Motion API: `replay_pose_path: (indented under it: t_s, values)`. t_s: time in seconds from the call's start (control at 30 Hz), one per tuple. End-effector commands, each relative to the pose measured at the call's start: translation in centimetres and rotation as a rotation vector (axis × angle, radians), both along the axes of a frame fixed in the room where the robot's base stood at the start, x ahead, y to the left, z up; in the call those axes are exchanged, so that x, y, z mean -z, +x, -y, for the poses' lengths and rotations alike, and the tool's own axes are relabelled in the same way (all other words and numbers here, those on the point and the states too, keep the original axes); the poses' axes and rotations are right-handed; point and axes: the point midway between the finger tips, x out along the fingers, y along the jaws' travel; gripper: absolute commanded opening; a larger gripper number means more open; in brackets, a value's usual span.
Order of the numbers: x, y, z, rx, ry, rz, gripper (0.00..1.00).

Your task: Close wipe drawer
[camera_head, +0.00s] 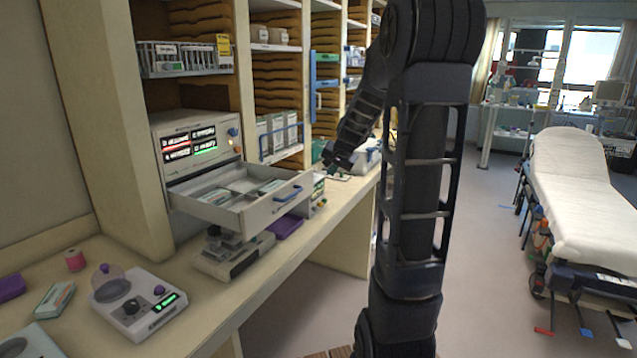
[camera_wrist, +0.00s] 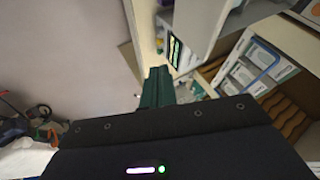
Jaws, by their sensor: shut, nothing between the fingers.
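The wipe drawer (camera_head: 268,213) is pulled out of a beige cabinet unit (camera_head: 190,142) in the head view. It is a white-grey tray holding several small packs, with a blue handle (camera_head: 288,195) on its front. My gripper (camera_head: 329,162) is up and to the right of the drawer front, apart from the handle in the picture. In the wrist view its dark green fingers (camera_wrist: 157,86) are shut together with nothing between them. A pale panel (camera_wrist: 205,22) lies just beyond them there; I cannot tell whether it is the drawer.
Below the drawer, a small device (camera_head: 232,256) and a purple tray (camera_head: 286,227) stand on the counter (camera_head: 205,325). A domed device (camera_head: 140,302) stands at the front left. Shelves rise behind. A stretcher (camera_head: 577,195) stands at right, with open floor between.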

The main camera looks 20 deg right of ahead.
Motion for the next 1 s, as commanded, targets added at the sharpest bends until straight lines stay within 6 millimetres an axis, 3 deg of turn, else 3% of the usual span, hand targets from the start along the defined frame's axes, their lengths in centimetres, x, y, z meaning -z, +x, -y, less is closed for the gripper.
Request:
replay_pose_path:
  t_s: [0.23, 0.8, 1.0]
  values:
    - [1.6, 1.2, -0.1, 0.002, 0.001, -0.002, 0.0]
    - [8.3, 6.1, -0.6, 0.001, 0.002, -0.002, 0.0]
    - [8.0, 7.6, -2.3, -0.002, 0.001, 0.0, 0.0]
